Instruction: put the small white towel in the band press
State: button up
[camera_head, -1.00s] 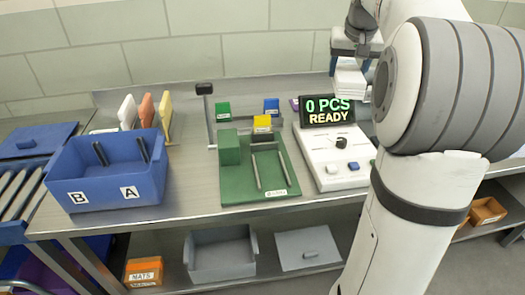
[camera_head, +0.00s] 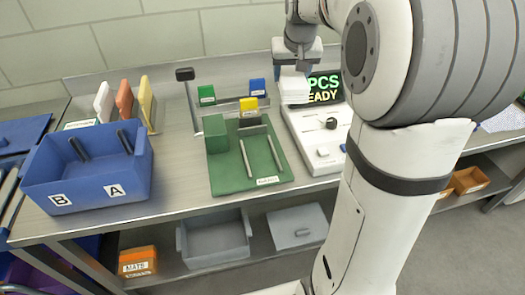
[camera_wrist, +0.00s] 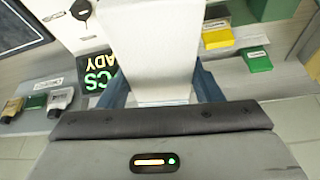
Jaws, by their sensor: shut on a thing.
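My gripper (camera_head: 295,68) is shut on the small white towel (camera_head: 294,91), a folded block, and holds it raised in front of the lit display. In the wrist view, the towel (camera_wrist: 155,45) sits between the blue fingers of my gripper (camera_wrist: 160,88). A green board (camera_head: 228,178) with a green block (camera_head: 215,138) and two grey rails lies on the table, left of and below the towel in the head view. No readable label says which fixture is the band press; I cannot tell whether this board is it.
A white console (camera_head: 318,150) with a display (camera_head: 325,88) stands right of the board. A blue bin (camera_head: 92,190) marked A and B stands at left, near upright coloured panels (camera_head: 147,105). A black-topped post (camera_head: 190,105) and small coloured blocks (camera_head: 248,104) stand by the board.

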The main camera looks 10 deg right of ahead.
jog(key=n+p, duration=0.1)
jog(key=n, duration=0.1)
send_over(258, 152)
jog(key=s, duration=0.2)
notch_tip(258, 152, down, 8)
jog(key=shift+y, duration=0.3)
notch_tip(258, 152, down, 7)
jog(key=shift+r, duration=0.2)
jog(key=shift+f+p, duration=0.3)
jog(key=shift+f, duration=1.7)
jog(key=o, duration=0.7)
jog(key=shift+f, duration=0.2)
jog(key=shift+c, duration=0.2)
jog(key=o, duration=0.5)
jog(key=shift+r, duration=0.1)
jog(key=shift+c, duration=0.2)
